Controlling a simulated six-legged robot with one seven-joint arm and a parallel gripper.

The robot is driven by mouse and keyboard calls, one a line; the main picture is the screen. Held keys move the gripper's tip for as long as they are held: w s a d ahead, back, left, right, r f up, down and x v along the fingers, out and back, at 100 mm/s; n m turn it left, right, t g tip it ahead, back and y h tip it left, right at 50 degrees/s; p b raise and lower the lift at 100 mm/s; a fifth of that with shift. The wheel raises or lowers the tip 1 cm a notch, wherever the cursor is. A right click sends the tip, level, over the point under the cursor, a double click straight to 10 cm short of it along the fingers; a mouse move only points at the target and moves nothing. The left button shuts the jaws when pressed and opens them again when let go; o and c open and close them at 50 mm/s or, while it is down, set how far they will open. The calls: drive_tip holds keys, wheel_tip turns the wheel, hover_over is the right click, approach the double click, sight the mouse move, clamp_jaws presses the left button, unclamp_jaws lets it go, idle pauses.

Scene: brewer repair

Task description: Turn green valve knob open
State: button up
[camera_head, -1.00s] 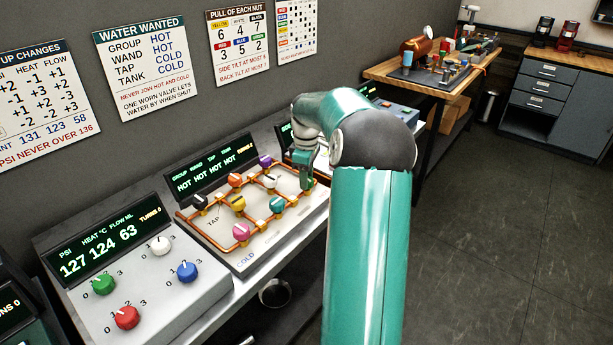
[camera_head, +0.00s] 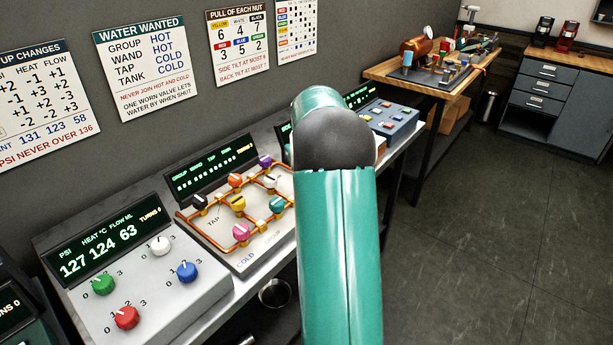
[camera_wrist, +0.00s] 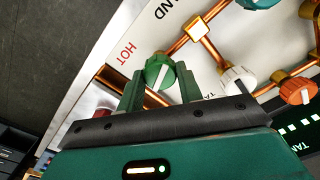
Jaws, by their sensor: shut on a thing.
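The green valve knob (camera_wrist: 155,72) has a white pointer line and sits on a copper pipe beside the HOT label in the wrist view. My gripper (camera_wrist: 159,77) has a finger on each side of this knob and is shut on it. The pointer line slants between the fingers. In the head view my arm hides both the gripper and the green knob. The valve panel (camera_head: 235,263) shows there with its copper pipes, and its display (camera_head: 212,168) reads a row of dots under the group, wand, tap and tank headings.
Close by on the panel are a white knob (camera_wrist: 237,80), an orange knob (camera_wrist: 298,91) and a teal knob (camera_head: 277,204). Yellow (camera_head: 238,203) and pink (camera_head: 241,231) knobs stand further left. A dial box (camera_head: 150,290) is at the left. The floor at right is clear.

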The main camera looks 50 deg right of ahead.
drive_tip(key=m, duration=0.4)
drive_tip(key=shift+r+m, duration=0.1)
drive_tip(key=shift+m, duration=0.2)
idle(0.3)
drive_tip(key=o, duration=1)
wheel_tip(320, 180, up, 14)
drive_tip(key=shift+f, duration=0.15)
idle(0.3)
